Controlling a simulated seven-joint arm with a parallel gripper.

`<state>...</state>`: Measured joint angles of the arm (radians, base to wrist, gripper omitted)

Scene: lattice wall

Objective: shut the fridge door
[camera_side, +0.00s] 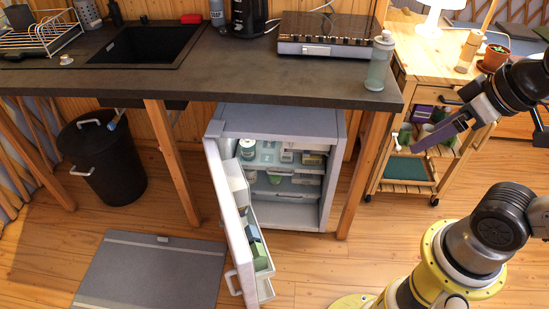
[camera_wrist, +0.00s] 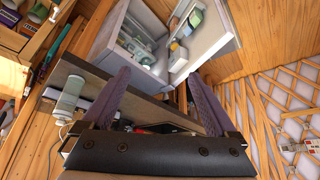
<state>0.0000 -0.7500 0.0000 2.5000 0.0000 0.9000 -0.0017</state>
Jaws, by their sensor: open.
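The small grey fridge (camera_side: 335,165) stands under the dark counter in the side view. Its door (camera_side: 226,215) is hinged at the left and swung wide open toward the front, with a handle (camera_side: 233,283) on its outer face. Jars and boxes show on the shelves and in the door racks. My gripper (camera_side: 415,148) is open and empty, at the right beyond the counter's end, well apart from the door. In the wrist view my gripper's two purple fingers (camera_wrist: 163,92) are spread, with the fridge (camera_wrist: 138,40) and open door (camera_wrist: 208,32) beyond them.
The counter (camera_side: 230,70) has wooden legs and carries a bottle (camera_side: 379,62) near its right end. A wooden trolley (camera_side: 408,183) stands to its right. A black bin (camera_side: 101,160) and a grey mat (camera_side: 150,272) lie left of the door. The floor before the fridge is clear.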

